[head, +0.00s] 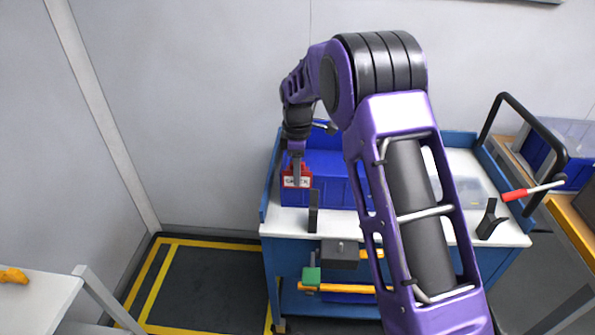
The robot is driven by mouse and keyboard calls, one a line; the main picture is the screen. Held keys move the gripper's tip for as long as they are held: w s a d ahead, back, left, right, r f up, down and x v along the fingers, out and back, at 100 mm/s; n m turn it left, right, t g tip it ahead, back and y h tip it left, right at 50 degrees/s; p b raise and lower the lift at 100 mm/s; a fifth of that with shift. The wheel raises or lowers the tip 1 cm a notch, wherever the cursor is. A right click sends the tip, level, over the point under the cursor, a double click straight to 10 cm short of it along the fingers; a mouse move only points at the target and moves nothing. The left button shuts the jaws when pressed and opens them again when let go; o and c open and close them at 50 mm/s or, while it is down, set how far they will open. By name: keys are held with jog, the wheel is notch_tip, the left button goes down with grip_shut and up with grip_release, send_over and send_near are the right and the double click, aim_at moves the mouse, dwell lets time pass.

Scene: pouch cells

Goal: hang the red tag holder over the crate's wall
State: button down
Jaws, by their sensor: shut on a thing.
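The red tag holder (288,181) with a white lettered label is at the front left of the blue crate (322,193). My gripper (296,168) is shut on the tag holder from above. The holder lies in front of the crate's near wall in this view, close to its left corner. I cannot tell whether it touches the wall or hooks over it. The crate stands on the white top of a blue cart (285,219). My purple arm hides the crate's right part.
A dark upright bracket (314,211) stands just in front of the crate. Another black bracket (490,220) and a clear box (461,192) are on the cart's right side. The cart has a black handle (533,125). A red-handled tool (528,191) is at the right.

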jog(key=shift+f, duration=0.35)
jog(key=c, duration=0.6)
grip_release()
jog(key=shift+o, duration=0.2)
notch_tip(320, 180, up, 18)
jog(key=p, duration=0.1)
jog(key=shift+f+p, duration=0.25)
jog(key=shift+p, duration=0.1)
